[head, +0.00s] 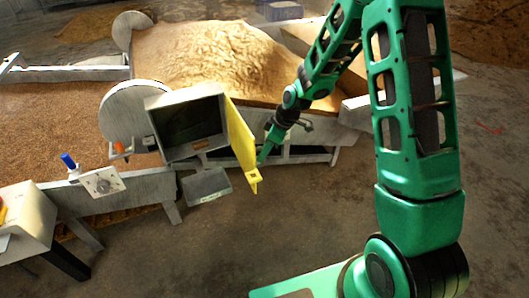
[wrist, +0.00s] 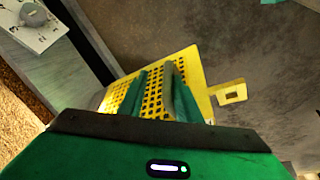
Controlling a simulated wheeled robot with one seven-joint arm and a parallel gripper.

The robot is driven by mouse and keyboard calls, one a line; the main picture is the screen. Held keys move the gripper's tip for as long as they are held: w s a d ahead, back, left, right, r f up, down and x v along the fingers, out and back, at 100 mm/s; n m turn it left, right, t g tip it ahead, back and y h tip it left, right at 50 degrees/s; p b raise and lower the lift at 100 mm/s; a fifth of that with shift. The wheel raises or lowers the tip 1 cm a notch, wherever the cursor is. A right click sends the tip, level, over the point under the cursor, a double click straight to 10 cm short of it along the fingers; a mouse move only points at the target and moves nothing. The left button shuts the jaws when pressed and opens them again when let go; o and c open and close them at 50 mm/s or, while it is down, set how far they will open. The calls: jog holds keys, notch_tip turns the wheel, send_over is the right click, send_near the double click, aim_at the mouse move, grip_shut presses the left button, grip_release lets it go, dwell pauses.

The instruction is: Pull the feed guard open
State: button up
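The yellow feed guard (head: 240,138) stands swung out from the right edge of the grey feed box (head: 177,105), whose dark opening is exposed. A yellow tab (head: 254,177) sticks out at its lower free end. My gripper (head: 263,158) is close to the guard's right face, near that lower end. In the wrist view, the perforated guard (wrist: 193,72) lies beyond my gripper (wrist: 158,72). The fingers are apart with mesh visible between them, and the tab (wrist: 232,92) is to their right. I cannot tell whether the fingers touch the guard.
A grey tray (head: 206,186) sits below the box. A control panel with a knob (head: 102,181) and a blue-handled part (head: 69,162) are to the left. A grain-heaped bed (head: 205,55) lies behind. Bare floor is open at the lower middle.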

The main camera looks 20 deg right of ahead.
jog(key=v, duration=1)
jog(key=shift+r, duration=0.3)
jog(key=shift+s, duration=0.1)
jog(key=s+d+r+m+g+h, duration=0.1)
jog(key=s+d+r+m+h, duration=0.1)
jog(key=s+d+r+m, duration=0.4)
jog(key=s+d+r+m+h, duration=0.1)
jog(key=s+d+r+m, duration=0.2)
jog(key=s+d, duration=0.55)
jog(key=s+d+r+m, duration=0.1)
jog(key=s+m, duration=0.3)
jog(key=s, duration=0.6)
jog(key=s+d+r+m+g, duration=0.1)
jog(key=s+m, duration=0.4)
jog(key=s, duration=0.5)
jog(key=shift+s+d+r+h, duration=0.25)
jog(key=shift+s+d+h, duration=0.15)
